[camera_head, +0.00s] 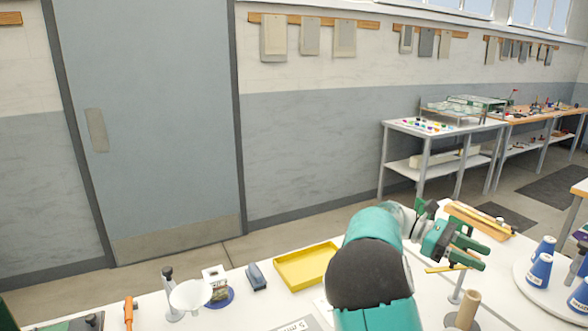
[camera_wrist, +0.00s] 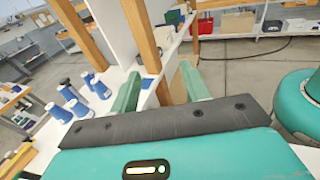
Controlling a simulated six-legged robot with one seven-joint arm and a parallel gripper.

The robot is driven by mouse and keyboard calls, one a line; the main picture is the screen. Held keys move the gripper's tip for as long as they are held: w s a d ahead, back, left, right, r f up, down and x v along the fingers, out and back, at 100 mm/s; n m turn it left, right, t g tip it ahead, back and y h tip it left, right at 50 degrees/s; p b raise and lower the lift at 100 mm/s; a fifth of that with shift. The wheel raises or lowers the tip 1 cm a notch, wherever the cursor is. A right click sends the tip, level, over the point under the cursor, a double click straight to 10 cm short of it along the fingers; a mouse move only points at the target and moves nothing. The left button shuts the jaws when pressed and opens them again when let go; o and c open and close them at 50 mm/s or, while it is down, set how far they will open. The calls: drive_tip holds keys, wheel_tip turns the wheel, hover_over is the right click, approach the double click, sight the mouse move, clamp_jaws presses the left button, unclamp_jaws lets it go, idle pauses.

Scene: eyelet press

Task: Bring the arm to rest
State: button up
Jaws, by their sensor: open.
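My arm reaches forward over the white table (camera_head: 235,312) in the head view, with a teal and black link in the foreground. My gripper (camera_head: 476,255) is at the right of that link, above the tabletop, with its green fingers apart and nothing between them. In the wrist view, the two green fingers of my gripper (camera_wrist: 160,74) stand well apart, with a wooden post visible behind the gap. My arm link hides part of the table.
A yellow tray (camera_head: 305,266) lies left of my arm. A cardboard tube (camera_head: 467,309) stands below my gripper. Several blue cones (camera_head: 540,270) stand on a round white turntable at the right; blue cones (camera_wrist: 74,105) also show in the wrist view. A grey door (camera_head: 150,120) is behind.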

drive_tip(key=s+a+f+m+t+y, duration=0.1)
drive_tip(key=s+a+m+t+y, duration=0.2)
drive_tip(key=s+a+t, duration=0.3)
drive_tip(key=s+a+f+m+t+y, duration=0.1)
drive_tip(key=s+a+t+y, duration=0.4)
drive_tip(key=a, duration=0.8)
drive_tip(key=s+a+f+m+t+y, duration=0.1)
drive_tip(key=s+a+m+t+y, duration=0.2)
drive_tip(key=s+a+t, duration=0.3)
drive_tip(key=s+a+m, duration=0.1)
drive_tip(key=s+a, duration=0.1)
drive_tip(key=a, duration=0.2)
drive_tip(key=shift+f+m+t+y, duration=0.2)
drive_tip(key=shift+m+t+y, duration=0.1)
drive_tip(key=shift+t+y, duration=0.1)
